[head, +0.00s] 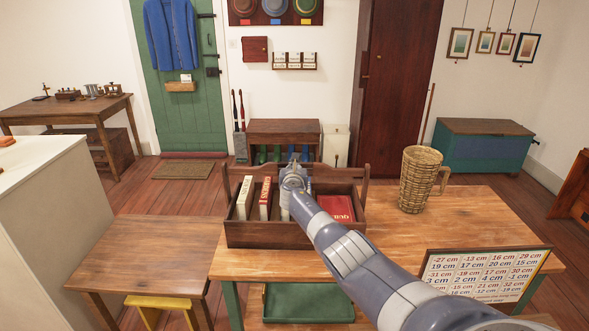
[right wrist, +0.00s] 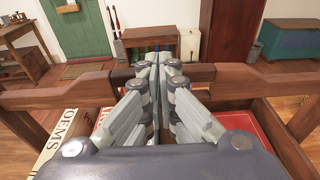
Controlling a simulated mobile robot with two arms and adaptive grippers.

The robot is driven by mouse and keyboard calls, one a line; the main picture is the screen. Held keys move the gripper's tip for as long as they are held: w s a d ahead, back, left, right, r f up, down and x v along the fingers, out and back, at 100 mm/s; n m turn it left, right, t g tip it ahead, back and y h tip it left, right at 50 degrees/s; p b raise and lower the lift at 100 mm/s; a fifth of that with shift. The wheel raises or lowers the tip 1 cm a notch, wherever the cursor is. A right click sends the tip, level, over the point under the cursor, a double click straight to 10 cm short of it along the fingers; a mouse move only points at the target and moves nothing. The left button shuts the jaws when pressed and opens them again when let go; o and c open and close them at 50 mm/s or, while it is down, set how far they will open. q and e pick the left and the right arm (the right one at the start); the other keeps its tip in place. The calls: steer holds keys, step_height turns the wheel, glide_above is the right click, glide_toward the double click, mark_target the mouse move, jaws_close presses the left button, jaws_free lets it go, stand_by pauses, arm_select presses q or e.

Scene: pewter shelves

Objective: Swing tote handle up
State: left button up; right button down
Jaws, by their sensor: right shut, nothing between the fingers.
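The dark wooden tote (head: 262,236) stands on the wooden table and holds several upright books. Its handle has a crossbar (right wrist: 56,97) between two side arms, seen at the tote's far side in both views. In the head view the right side arm of the handle (head: 365,188) rises above the rim. My right gripper (head: 293,172) is over the tote's far middle, shut and empty. In the right wrist view its fingers (right wrist: 159,72) cover the middle of the crossbar; I cannot tell whether they touch it. My left gripper is not in view.
A wicker basket (head: 417,180) stands right of the tote. A framed number sign (head: 483,277) is at the table's front right. A lower wooden table (head: 150,255) adjoins at the left. The tabletop between tote and basket is largely clear.

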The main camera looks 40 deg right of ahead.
steer(key=shift+a, duration=0.1)
steer(key=v, duration=1.2)
steer(key=shift+f, duration=0.15)
steer(key=shift+s, duration=0.1)
